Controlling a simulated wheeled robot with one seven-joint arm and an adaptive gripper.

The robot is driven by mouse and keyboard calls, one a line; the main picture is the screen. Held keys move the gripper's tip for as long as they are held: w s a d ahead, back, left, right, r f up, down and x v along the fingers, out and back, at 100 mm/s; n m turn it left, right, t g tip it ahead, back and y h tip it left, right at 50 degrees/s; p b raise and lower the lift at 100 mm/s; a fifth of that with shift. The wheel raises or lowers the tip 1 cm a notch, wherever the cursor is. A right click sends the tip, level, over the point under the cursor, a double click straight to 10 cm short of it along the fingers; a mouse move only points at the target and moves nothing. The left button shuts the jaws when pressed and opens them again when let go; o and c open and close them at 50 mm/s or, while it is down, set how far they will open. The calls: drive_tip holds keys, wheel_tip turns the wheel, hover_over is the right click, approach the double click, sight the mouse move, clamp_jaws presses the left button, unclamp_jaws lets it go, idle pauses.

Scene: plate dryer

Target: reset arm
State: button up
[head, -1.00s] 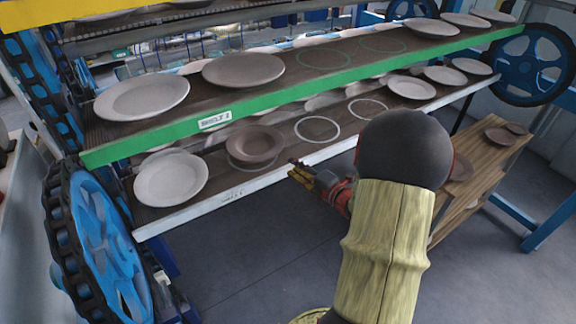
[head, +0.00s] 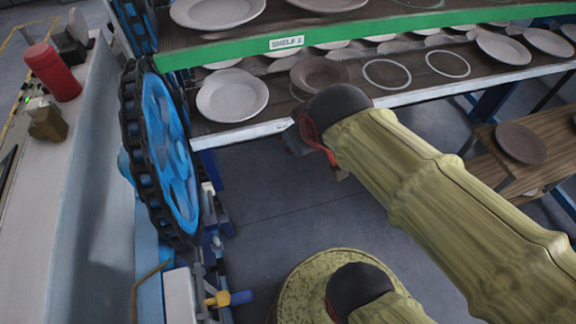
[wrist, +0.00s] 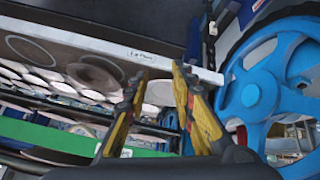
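My gripper shows in the wrist view (wrist: 158,72), with two yellow and dark fingers apart and nothing between them. In the head view its fingers are hidden behind my arm's black joint and red wrist part, close to the lower shelf's front edge. The lower shelf (head: 240,132) has a white front edge. On it are a pale plate (head: 232,96) at the left and a brown plate (head: 320,76) beside it, partly covered by my arm. My arm reaches from the lower right up to the shelf's front.
The upper shelf's green edge (head: 390,33) carries plates above. A blue wheel with a dark chain (head: 168,140) stands left of the shelves, and close by in the wrist view (wrist: 252,95). A wooden rack with a brown plate (head: 520,143) is at right. Floor (head: 290,215) below is clear.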

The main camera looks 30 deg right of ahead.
drive_tip(key=s+a+m+g+y, duration=0.1)
drive_tip(key=s+a, duration=0.4)
drive_tip(key=s, duration=0.1)
drive_tip(key=shift+a+y, duration=0.35)
drive_tip(key=shift+y, duration=0.05)
drive_tip(key=shift+f, duration=0.2)
